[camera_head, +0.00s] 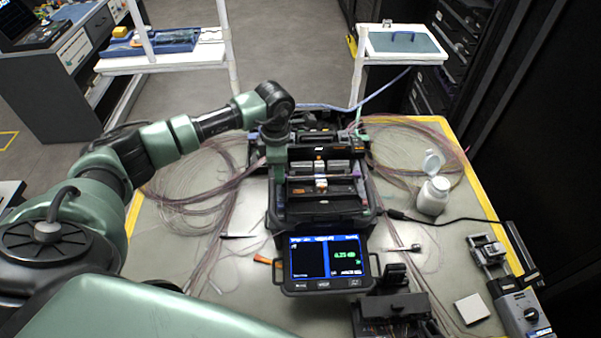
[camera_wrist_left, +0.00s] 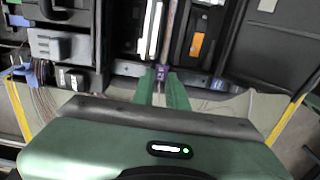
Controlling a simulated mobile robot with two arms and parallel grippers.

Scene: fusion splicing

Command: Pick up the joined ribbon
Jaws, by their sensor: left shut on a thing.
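The fusion splicer (camera_head: 320,212) stands in the middle of the table with its top open. Its lit screen (camera_head: 326,258) faces me and shows green figures. My left gripper (camera_head: 276,168) reaches down at the splicer's left side. In the left wrist view its two green fingers (camera_wrist_left: 161,91) are closed together just below a small purple piece (camera_wrist_left: 161,73). A thin pinkish strip, seemingly the joined ribbon (camera_wrist_left: 171,28), runs from the fingers across the splicer. The fingers hide the gripped part. In the head view the ribbon is too thin to follow. My right gripper is out of view.
Loose coils of thin fibre (camera_head: 192,178) lie left and right of the splicer. A white bottle (camera_head: 433,196) with its lid open stands to the right. A black device (camera_head: 395,312), a white square (camera_head: 472,308) and a grey tool (camera_head: 520,300) lie at the front right.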

